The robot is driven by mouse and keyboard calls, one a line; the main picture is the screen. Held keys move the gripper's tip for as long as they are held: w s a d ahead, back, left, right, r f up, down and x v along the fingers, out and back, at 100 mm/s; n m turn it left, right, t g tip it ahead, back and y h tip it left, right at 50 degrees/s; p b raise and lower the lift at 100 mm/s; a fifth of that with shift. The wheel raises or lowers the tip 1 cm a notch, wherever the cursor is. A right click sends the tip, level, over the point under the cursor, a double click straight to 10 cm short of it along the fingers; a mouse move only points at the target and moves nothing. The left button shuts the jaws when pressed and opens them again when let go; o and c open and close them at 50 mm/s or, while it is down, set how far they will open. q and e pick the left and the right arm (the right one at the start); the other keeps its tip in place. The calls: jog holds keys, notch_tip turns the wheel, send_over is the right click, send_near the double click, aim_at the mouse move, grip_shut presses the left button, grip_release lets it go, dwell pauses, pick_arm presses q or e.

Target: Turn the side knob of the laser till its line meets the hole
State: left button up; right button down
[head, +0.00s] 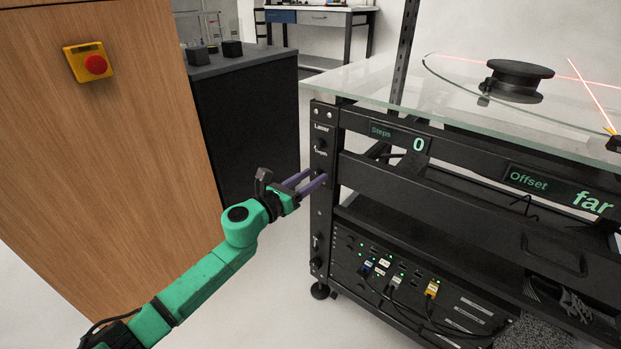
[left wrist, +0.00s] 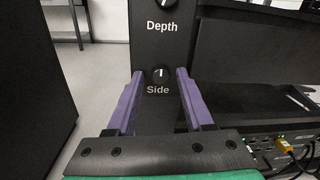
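The side knob (left wrist: 160,74) is a small black dial with a white mark, above the label "Side" on the black front post (head: 322,150). My left gripper (head: 312,180) reaches the post from the left. In the left wrist view its two purple fingers (left wrist: 156,78) are apart, one on each side of the knob, with gaps between. The red laser lines (head: 590,90) cross on the glass top at the upper right. The displays read "Steps 0" (head: 400,137) and "Offset far" (head: 560,189). The hole cannot be made out. My right gripper is not in view.
The depth knob (left wrist: 163,3) sits just above the side knob. A black round turntable piece (head: 517,75) stands on the glass top (head: 400,80).

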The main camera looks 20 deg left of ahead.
pick_arm(q)
grip_shut()
